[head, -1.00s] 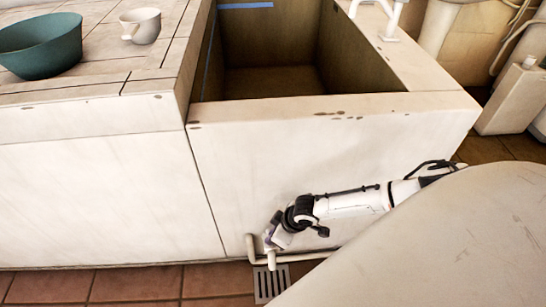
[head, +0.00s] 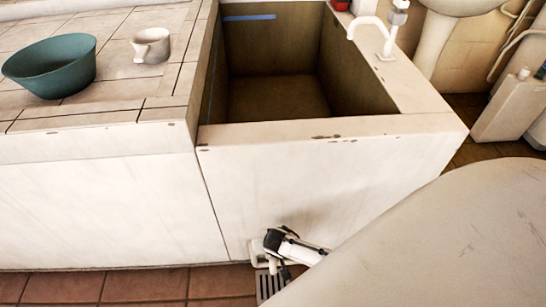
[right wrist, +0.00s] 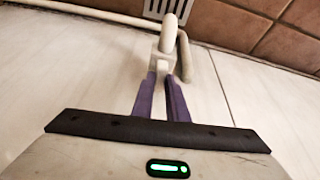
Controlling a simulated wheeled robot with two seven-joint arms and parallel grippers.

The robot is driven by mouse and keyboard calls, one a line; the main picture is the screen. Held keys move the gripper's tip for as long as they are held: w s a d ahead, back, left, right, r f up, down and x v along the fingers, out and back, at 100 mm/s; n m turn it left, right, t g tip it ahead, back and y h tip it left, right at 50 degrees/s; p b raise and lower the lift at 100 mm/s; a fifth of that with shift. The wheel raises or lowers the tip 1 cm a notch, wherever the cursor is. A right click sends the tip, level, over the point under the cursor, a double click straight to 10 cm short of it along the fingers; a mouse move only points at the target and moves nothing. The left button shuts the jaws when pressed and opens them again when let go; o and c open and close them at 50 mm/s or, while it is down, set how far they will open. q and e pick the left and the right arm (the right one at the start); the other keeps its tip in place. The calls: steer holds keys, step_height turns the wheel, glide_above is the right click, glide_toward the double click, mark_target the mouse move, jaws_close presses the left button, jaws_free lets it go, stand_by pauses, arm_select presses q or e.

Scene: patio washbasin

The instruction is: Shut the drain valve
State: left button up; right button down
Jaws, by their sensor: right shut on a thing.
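The drain valve (right wrist: 163,66) sits on a pale pipe low on the front wall of the basin, above a floor grate. In the right wrist view, the two purple fingers of my right gripper (right wrist: 163,80) are closed around the small pale part of the valve next to the curved outlet (right wrist: 170,32). In the head view my right gripper (head: 269,260) is down at the pipe, and my arm hides much of the valve. The handle's exact angle cannot be made out. My left gripper is not in view.
The deep washbasin (head: 330,127) stands above, with a white tap (head: 385,42) at its right. A teal bowl (head: 50,68) and a pale mug (head: 151,45) stand on the tiled counter. The grate (head: 268,284) lies in the floor just below.

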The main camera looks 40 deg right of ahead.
steer(key=m, duration=0.1)
steer(key=m+b, duration=0.1)
steer(key=shift+w+a+f+m+g+h, duration=0.1)
steer(key=shift+w+a+m+g+h, duration=0.05)
steer(key=shift+a+m+g+h, duration=0.2)
steer(key=shift+m+h+b, duration=0.25)
steer(key=shift+m+b, duration=0.1)
steer(key=shift+m, duration=0.5)
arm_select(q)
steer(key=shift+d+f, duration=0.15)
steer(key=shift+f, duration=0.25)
arm_select(e)
steer(key=c, duration=2.5)
jaws_free()
steer(key=shift+w+m+g, duration=0.1)
steer(key=shift+m+g, duration=0.25)
steer(key=shift+m, duration=0.15)
steer(key=shift+c, duration=0.2)
steer(key=o, duration=1)
steer(key=shift+d, duration=0.1)
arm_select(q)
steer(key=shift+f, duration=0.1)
